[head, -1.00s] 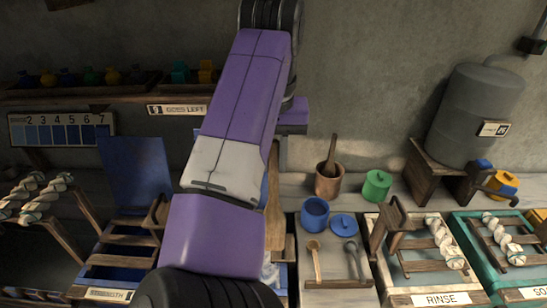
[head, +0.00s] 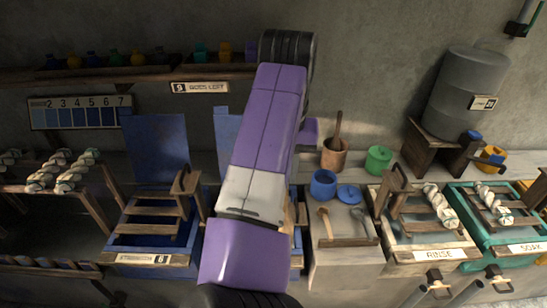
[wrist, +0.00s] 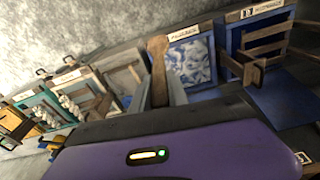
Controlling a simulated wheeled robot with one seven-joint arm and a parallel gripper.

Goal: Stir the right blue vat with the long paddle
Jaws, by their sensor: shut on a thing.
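The right blue vat (wrist: 192,62), with a pale mottled liquid surface, is just beside the paddle in that view. I cannot tell whether the paddle touches the vat. In the head view my purple arm covers most of this vat (head: 297,245) and the gripper. The left blue vat (head: 155,240) has a wooden rack over it and also shows in the wrist view (wrist: 262,45).
The rinse vat (head: 430,258) and teal soak vat (head: 500,245) follow, with skeins. A grey tank (head: 465,95) stands behind. A skein rack (head: 85,195) is at left.

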